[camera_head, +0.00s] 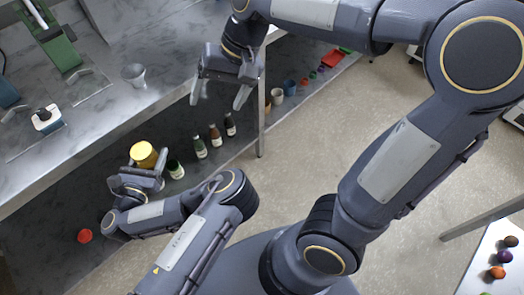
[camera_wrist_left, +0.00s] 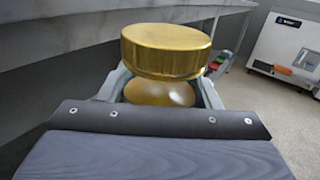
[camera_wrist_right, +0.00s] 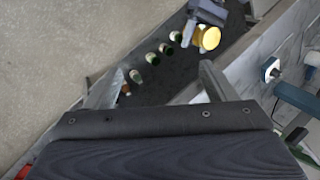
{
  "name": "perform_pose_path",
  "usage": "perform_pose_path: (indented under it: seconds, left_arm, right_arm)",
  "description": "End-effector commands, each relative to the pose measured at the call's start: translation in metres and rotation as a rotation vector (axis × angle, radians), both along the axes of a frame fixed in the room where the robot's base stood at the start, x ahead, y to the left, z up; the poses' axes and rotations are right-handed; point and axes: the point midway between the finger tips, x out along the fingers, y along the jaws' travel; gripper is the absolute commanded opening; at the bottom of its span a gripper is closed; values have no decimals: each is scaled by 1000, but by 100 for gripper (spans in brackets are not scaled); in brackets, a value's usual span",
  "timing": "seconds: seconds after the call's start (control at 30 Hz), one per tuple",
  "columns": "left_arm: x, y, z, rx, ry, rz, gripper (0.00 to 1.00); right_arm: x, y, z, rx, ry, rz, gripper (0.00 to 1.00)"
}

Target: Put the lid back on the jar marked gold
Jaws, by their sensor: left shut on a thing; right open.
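A gold, round, lid-like piece with a flat top (camera_head: 143,153) is at my left gripper (camera_head: 146,182), by the lower shelf. In the left wrist view the gold piece (camera_wrist_left: 165,50) sits above a rounded gold part (camera_wrist_left: 160,93) between the fingers. I cannot tell whether that part is a jar or belongs to the lid. My left gripper is shut on this gold thing, which also shows in the right wrist view (camera_wrist_right: 210,38). No marking is readable. My right gripper (camera_head: 219,94) is open and empty, above the shelf near the worktop edge.
Several dark bottles (camera_head: 214,138) stand in a row on the lower shelf (camera_head: 60,222). A red object (camera_head: 84,236) lies at its near end. Cups (camera_head: 277,96) stand farther along. The marble worktop (camera_head: 165,45) overhangs the shelf, and a metal leg (camera_head: 261,125) stands at its corner.

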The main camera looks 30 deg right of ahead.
Motion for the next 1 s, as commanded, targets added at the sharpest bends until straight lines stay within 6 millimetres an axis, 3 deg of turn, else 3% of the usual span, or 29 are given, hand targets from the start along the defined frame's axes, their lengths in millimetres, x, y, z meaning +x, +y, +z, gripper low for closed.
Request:
perform_pose_path:
  seconds: [0.03, 0.2, 0.5, 0.7, 1.0]
  left_arm:
    - [0, 0, 1, -1, -2, 0, 0]
    - [0, 0, 1, -1, -2, 0, 0]
    - [0, 0, 1, -1, -2, 0, 0]
    - [0, 0, 1, -1, -2, 0, 0]
    - [0, 0, 1, -1, -2, 0, 0]
  right_arm:
    - [-17, -13, 2, 22, -35, -7, 78]
    - [-69, -37, -3, 37, -165, 0, 78]
    - [-143, -52, -33, -62, -370, 9, 78]
    - [-161, -53, -48, -124, -426, 14, 78]
    - [-164, -53, -51, -134, -434, 15, 78]
